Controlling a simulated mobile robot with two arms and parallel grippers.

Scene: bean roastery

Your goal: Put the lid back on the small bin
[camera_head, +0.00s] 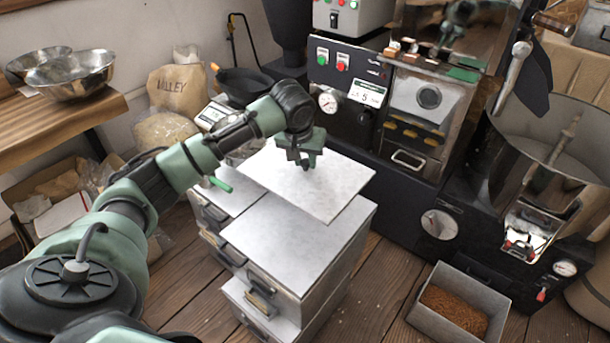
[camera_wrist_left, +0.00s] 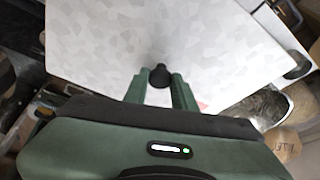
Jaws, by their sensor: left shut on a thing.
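The lid, a flat pale grey square plate (camera_head: 335,187), is held roughly level by my left gripper (camera_head: 306,160). In the left wrist view the gripper's fingers (camera_wrist_left: 159,88) are shut around the lid's dark round knob (camera_wrist_left: 160,72). The lid (camera_wrist_left: 110,45) fills much of that view. In the head view it overlaps the back of a closed, pale-topped metal bin (camera_head: 290,235) and part of another bin (camera_head: 225,192) to the left. The lid hides what lies directly under it, so I cannot tell which bin is open there. My right gripper is not in view.
A dark roasting machine (camera_head: 350,105) stands close behind and right of the lid. An open metal box of brown granules (camera_head: 415,312) sits on the floor at lower right. Sacks (camera_head: 176,88) and a wooden bench with bowls (camera_head: 60,115) are at left. Some floor in front is clear.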

